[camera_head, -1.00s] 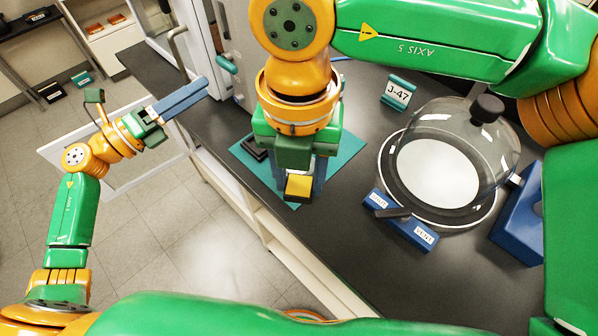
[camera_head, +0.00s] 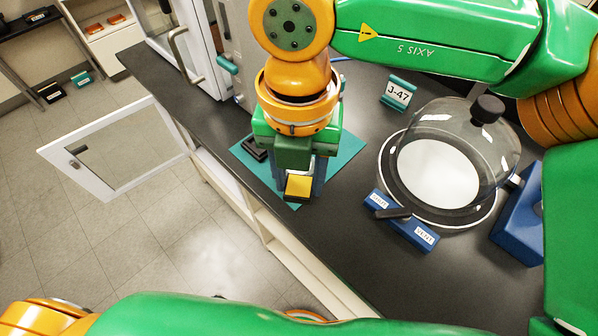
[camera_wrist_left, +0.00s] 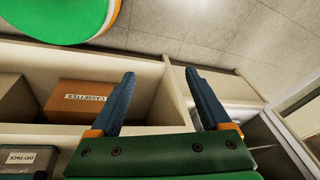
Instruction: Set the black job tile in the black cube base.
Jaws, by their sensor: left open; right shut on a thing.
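My right gripper (camera_head: 300,185) points down over a teal mat (camera_head: 348,147) on the dark bench. It is shut on a small block with a yellow face and dark sides (camera_head: 298,187). A low black piece (camera_head: 254,147) lies on the mat's left part, beside the gripper and partly hidden by it. I cannot tell whether this piece is the tile or the cube base. My left gripper (camera_wrist_left: 160,82) is open and empty in the left wrist view, in front of shelves. It is out of the head view.
A glass bell jar (camera_head: 440,135) stands on the bench at right, with a blue valve block (camera_head: 424,236) in front. A J-47 sign (camera_head: 398,93) stands behind. A white door (camera_head: 115,150) hangs open at left. A CASSETTES box (camera_wrist_left: 85,100) sits on a shelf.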

